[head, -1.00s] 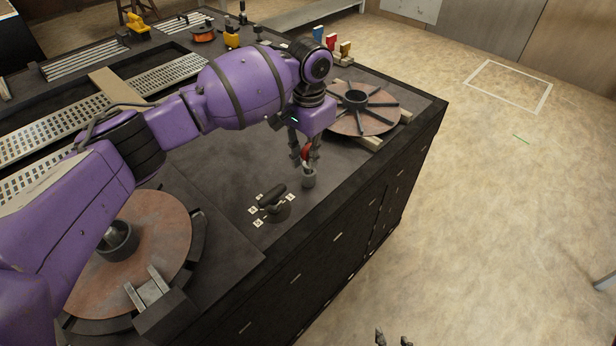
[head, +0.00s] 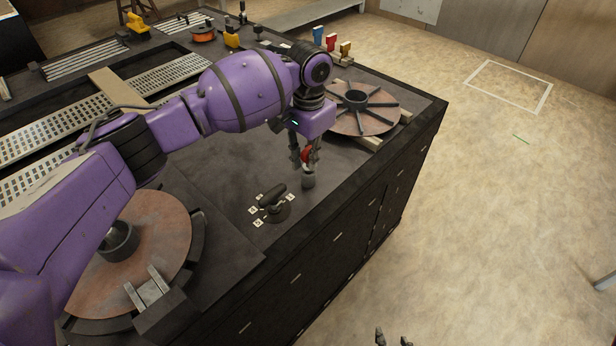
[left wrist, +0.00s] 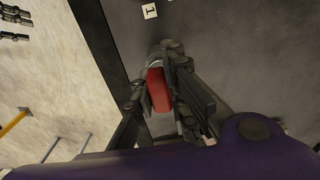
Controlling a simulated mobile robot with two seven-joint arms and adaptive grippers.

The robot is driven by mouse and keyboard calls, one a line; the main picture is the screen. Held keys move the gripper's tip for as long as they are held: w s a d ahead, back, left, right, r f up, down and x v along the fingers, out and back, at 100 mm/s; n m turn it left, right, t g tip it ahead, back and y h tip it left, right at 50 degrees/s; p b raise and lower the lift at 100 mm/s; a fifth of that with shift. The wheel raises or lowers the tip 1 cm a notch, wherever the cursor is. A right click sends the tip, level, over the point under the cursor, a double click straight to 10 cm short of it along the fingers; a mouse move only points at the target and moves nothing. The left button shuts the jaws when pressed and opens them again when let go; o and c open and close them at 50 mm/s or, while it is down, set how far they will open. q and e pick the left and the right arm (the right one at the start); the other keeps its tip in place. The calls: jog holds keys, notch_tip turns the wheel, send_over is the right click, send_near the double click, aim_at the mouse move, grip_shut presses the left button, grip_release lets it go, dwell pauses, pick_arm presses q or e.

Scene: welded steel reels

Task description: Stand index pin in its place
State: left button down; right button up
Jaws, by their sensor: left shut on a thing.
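My left gripper (head: 306,157) is shut on a red piece, which I take to be the index pin (head: 306,154). It points down above the dark table near its front edge. In the left wrist view the red pin (left wrist: 157,90) sits between the two fingers. A short grey cylinder (head: 308,180) is directly below the fingertips, and its round end (left wrist: 155,60) shows just beyond the red part. I cannot tell whether it is part of the pin or a separate socket. My right gripper (head: 392,338) shows only as two separated fingertips at the bottom edge.
A dark handle on a round base (head: 272,205) with small numbered labels is close by, to the left. A spoked reel (head: 362,108) lies on wooden blocks behind. A reddish disc fixture (head: 165,235) is at front left. The table's edge is just right of the gripper.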

pick_arm(q)
jog(key=shift+f, duration=0.3)
jog(key=c, duration=1.7)
grip_release()
jog(key=shift+o, duration=0.4)
jog(key=o, duration=0.3)
jog(key=shift+o, duration=0.2)
jog(key=o, duration=0.8)
jog(key=shift+o, duration=0.4)
jog(key=o, duration=0.3)
jog(key=shift+o, duration=0.5)
